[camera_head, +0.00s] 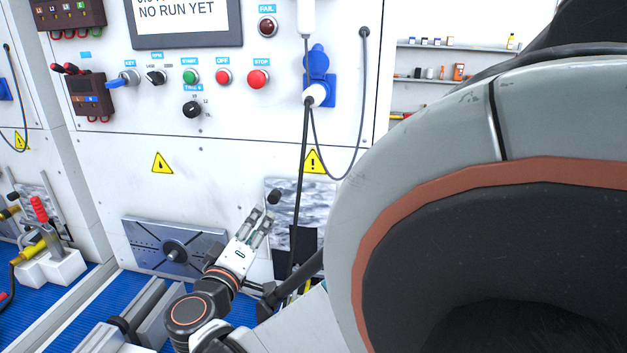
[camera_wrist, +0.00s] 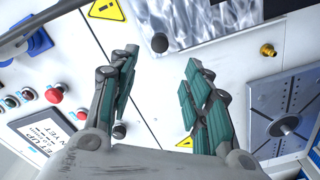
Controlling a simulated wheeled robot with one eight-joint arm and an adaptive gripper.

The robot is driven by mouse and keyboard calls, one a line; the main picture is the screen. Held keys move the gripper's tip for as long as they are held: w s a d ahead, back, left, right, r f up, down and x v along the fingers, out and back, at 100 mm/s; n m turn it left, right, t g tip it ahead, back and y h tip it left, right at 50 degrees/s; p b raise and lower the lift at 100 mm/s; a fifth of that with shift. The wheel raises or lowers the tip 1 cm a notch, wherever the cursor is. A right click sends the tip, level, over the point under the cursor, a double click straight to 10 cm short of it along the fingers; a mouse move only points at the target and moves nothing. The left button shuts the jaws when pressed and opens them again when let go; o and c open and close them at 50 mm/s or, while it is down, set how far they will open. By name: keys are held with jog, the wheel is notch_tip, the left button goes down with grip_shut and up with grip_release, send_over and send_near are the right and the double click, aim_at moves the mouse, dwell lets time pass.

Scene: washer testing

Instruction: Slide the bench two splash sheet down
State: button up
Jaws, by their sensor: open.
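The splash sheet, a streaky grey see-through-looking panel (camera_head: 312,200), is on the lower front of the white bench cabinet. A dark round knob (camera_head: 275,196) sits at its left side in the head view. The sheet (camera_wrist: 205,22) and the knob (camera_wrist: 160,43) also show at the top of the wrist view. My gripper (camera_head: 262,218) is just below and left of the knob in the head view. In the wrist view my gripper (camera_wrist: 158,65) has its fingers spread, with the knob just beyond the gap. Nothing is between the fingers. The sheet's lower part is partly hidden.
A dark cable (camera_head: 301,170) hangs in front of the sheet from the blue socket (camera_head: 319,75). A grey plate with a central hub (camera_head: 175,250) is left of my gripper. A control panel (camera_head: 222,78) is above. The right side of the head view is blocked up close.

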aim_at(272, 200)
jog(key=w, duration=0.4)
jog(key=w+d, duration=0.1)
jog(key=w, duration=0.8)
jog(key=shift+d+b, duration=0.4)
grip_shut()
jog(key=shift+f, duration=0.1)
